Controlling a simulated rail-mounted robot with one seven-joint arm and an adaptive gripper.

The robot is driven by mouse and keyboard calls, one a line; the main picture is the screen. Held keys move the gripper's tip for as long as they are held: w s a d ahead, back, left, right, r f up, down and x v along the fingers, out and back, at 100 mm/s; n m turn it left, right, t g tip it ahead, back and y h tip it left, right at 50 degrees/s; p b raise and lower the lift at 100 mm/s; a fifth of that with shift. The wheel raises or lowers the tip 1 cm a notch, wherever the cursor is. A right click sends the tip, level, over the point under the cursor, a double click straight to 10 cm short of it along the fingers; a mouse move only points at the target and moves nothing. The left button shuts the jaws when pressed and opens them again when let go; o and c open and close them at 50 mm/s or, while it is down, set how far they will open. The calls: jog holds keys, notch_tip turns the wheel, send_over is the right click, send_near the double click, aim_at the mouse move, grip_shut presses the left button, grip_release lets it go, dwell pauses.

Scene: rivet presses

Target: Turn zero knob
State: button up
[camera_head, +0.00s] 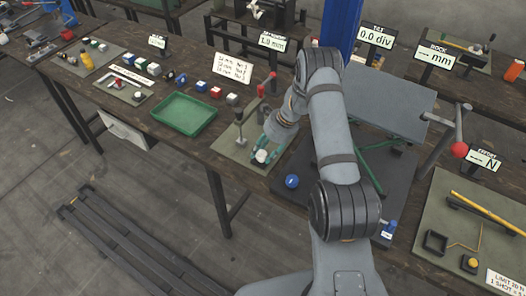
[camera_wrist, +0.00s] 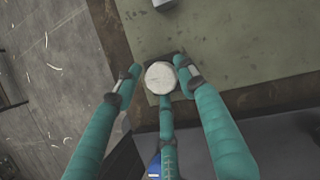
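A white round knob (camera_wrist: 160,77) sits at the edge of a green-grey plate and shows from above in the wrist view. It also shows as a small white cap (camera_head: 261,156) in the head view. No label confirms it as the zero knob. My gripper (camera_head: 267,150) is down at the knob, with its three teal fingers around it. In the wrist view my gripper (camera_wrist: 158,82) has fingertips left, right and below the knob. Small gaps show at the left and right, so it looks open. Contact by the lower finger cannot be told.
A green tray (camera_head: 183,113) lies farther left. A display (camera_head: 377,37) reads 0.0 div; another (camera_head: 271,41) reads 1.9 mm.

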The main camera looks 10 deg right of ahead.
jog(key=shift+w, duration=0.1)
jog(key=c, duration=0.6)
jog(key=shift+r, duration=0.1)
jog(key=shift+c, duration=0.5)
